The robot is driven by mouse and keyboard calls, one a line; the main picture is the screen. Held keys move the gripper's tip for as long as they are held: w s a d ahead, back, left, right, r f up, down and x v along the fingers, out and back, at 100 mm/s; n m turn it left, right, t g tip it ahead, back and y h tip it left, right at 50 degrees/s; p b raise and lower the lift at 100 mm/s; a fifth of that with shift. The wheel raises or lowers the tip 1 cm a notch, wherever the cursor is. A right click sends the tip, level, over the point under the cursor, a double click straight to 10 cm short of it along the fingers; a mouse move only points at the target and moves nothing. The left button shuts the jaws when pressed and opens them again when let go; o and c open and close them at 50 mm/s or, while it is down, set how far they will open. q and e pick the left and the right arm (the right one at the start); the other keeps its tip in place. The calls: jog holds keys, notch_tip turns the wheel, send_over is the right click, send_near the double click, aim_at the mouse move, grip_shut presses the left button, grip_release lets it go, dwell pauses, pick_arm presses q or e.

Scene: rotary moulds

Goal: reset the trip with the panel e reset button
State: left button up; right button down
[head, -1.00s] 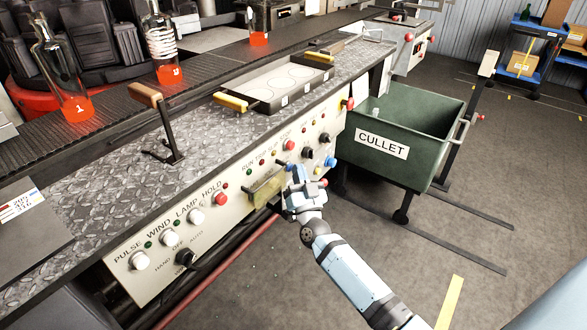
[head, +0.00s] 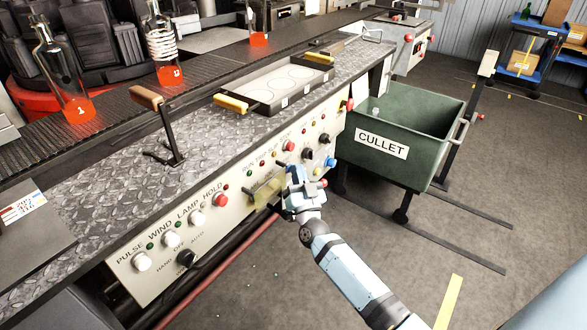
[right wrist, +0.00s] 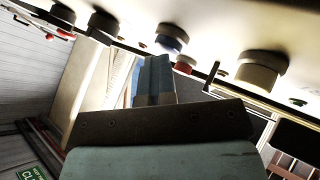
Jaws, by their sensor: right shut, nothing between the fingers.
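The light control panel (head: 190,225) runs along the front of the bench with rows of buttons and knobs. A blue button (head: 331,162) sits at its right part, and it also shows in the right wrist view (right wrist: 172,38). I cannot read a label marking it as panel e reset. My right gripper (head: 293,172) is shut and empty, close in front of the panel, left of and a little below the blue button. In the wrist view its blue fingertips (right wrist: 155,78) point toward the panel just below the blue button; contact cannot be told. My left gripper is not in view.
A red button (head: 289,146) and black knobs (head: 308,153) sit near the blue one. A yellowish piece (head: 268,190) juts from the panel beside my gripper. The green CULLET bin (head: 440,125) stands close on the right. Floor in front is open.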

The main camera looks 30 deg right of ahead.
jog(key=shift+a, duration=0.1)
jog(key=s+d+p, duration=0.2)
jog(key=s, duration=0.3)
jog(key=shift+s+d, duration=0.2)
jog(key=shift+s, duration=0.05)
dwell(0.6)
jog(key=shift+f, duration=0.1)
